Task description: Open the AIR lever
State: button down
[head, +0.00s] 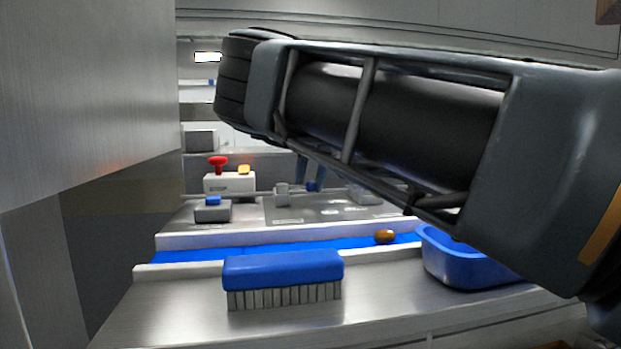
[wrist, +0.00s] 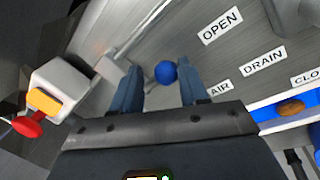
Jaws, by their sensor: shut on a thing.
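The AIR lever's round blue knob (wrist: 166,72) shows in the wrist view between the two fingers of my gripper (wrist: 160,84), which is shut on it. The AIR label (wrist: 220,88) is just right of the fingers, and the OPEN label (wrist: 220,25) is up and right of the knob. A partly cut-off CLO label (wrist: 306,77) is at the right edge. In the head view the knob (head: 312,187) is small, at my fingertips behind my arm. The lever's rod is mostly hidden, so I cannot tell its exact angle.
A white box with a red button (head: 218,163) and a yellow part stands left of the lever. In front are a blue conveyor belt (head: 190,255) with a brown date (head: 385,237), a blue brush (head: 283,270) and a blue tub (head: 460,265). A DRAIN label (wrist: 263,63) is right of AIR.

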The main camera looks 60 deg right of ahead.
jog(key=shift+w+a, duration=0.3)
jog(key=shift+a, duration=0.1)
jog(key=c, duration=0.8)
grip_release()
jog(key=shift+o, duration=1.3)
jog(key=shift+s+d, duration=0.15)
jog(key=shift+s+d+r+b, duration=0.15)
jog(key=shift+s+r, duration=0.1)
jog(key=shift+r, duration=1.05)
jog(key=shift+s+a+r+b, duration=0.1)
jog(key=shift+s+r+b, duration=0.1)
jog(key=shift+r, duration=1.05)
jog(key=shift+s+d+r+b, duration=0.15)
jog(key=shift+s+r, duration=0.1)
jog(key=shift+r, duration=1.05)
